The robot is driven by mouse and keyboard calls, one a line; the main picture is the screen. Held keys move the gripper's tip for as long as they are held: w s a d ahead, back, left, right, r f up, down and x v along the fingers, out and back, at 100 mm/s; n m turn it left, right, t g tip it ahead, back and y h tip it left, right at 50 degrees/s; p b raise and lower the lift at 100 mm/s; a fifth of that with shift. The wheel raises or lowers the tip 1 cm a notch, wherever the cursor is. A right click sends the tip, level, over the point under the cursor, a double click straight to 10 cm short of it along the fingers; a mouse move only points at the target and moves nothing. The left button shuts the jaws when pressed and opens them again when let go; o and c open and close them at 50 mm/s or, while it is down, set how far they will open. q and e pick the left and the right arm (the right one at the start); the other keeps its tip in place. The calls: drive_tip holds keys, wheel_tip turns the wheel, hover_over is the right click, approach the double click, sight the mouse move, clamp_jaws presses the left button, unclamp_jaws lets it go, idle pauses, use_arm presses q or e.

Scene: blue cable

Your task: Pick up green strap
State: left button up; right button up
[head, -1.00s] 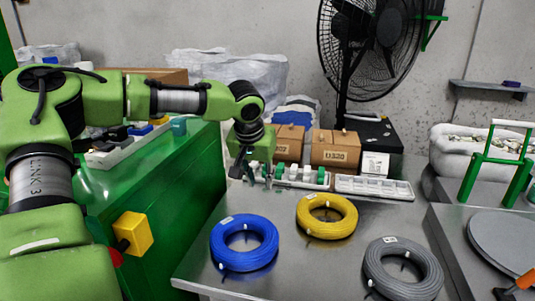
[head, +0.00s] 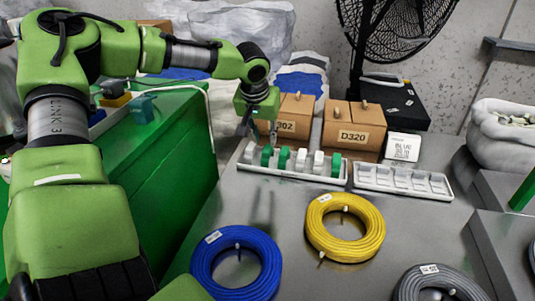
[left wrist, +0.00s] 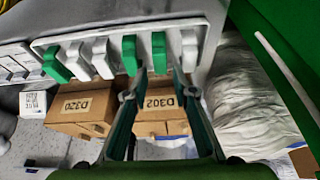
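Several green and white straps stand in a row in a white tray (head: 296,173) on the metal table. Two green straps, (head: 267,155) and (head: 283,158), are near the tray's left end, and a third green strap (head: 336,165) is at its right end. My left gripper (head: 262,138) points down above the left part of the tray. In the left wrist view its fingers (left wrist: 159,75) are apart with nothing between them. Two green straps, (left wrist: 129,53) and (left wrist: 158,52), lie just beyond the fingertips. My right gripper is not in view.
Cardboard boxes D302 (head: 292,116) and D320 (head: 353,127) stand close behind the tray. An empty compartment tray (head: 404,181) is to its right. Blue (head: 236,262), yellow (head: 345,227) and grey (head: 438,284) cable coils lie in front. A green cabinet (head: 165,165) is at left.

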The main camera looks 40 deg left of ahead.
sight(267, 148)
use_arm(q)
drive_tip(key=x, duration=0.2)
drive_tip(key=shift+w+a+f, duration=0.1)
drive_tip(key=shift+w+f, duration=0.05)
drive_tip(key=shift+f, duration=0.15)
drive_tip(key=shift+b+x, duration=0.65)
drive_tip(key=shift+x, duration=2.05)
drive_tip(key=shift+w+r, duration=0.15)
drive_tip(key=shift+w, duration=0.05)
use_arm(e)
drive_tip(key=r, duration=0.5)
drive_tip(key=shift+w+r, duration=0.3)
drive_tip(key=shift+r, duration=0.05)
use_arm(q)
drive_tip(key=c, duration=0.5)
